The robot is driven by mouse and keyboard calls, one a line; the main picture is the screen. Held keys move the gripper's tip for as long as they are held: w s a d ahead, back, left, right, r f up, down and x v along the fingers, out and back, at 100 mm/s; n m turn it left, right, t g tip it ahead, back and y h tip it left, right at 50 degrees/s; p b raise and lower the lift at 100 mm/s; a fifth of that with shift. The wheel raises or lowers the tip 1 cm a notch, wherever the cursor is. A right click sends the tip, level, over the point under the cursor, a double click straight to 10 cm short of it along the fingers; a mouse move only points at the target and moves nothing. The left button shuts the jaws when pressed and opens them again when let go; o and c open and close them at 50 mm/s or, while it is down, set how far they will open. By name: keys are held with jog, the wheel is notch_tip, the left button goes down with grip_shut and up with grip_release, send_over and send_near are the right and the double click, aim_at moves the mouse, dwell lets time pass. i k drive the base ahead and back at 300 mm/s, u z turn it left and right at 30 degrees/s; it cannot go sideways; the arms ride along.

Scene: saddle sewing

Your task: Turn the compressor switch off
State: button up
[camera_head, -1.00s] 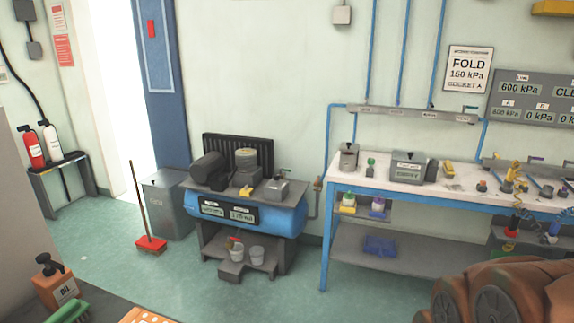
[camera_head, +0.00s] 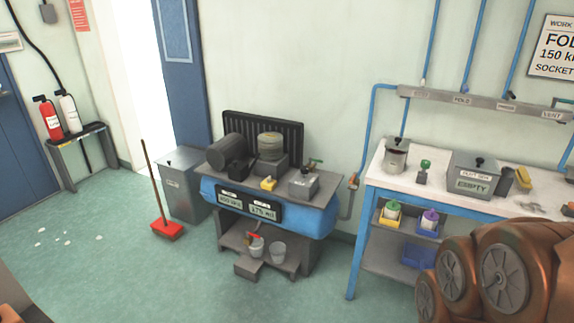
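The compressor stands against the back wall in the middle of the head view. It has a blue tank (camera_head: 320,222), a dark motor (camera_head: 224,150) and a round pump (camera_head: 271,146) on a grey top. A small yellow part (camera_head: 268,183) sits at the front of the top. My gripper is not in view.
The floor (camera_head: 130,275) ahead is mostly clear; white bits lie at left.

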aim_at(304, 170)
jog(key=u, duration=0.6)
jog(key=i, duration=1.05)
jog(key=u, duration=0.3)
jog(key=i, duration=1.9)
jog(key=z, duration=0.45)
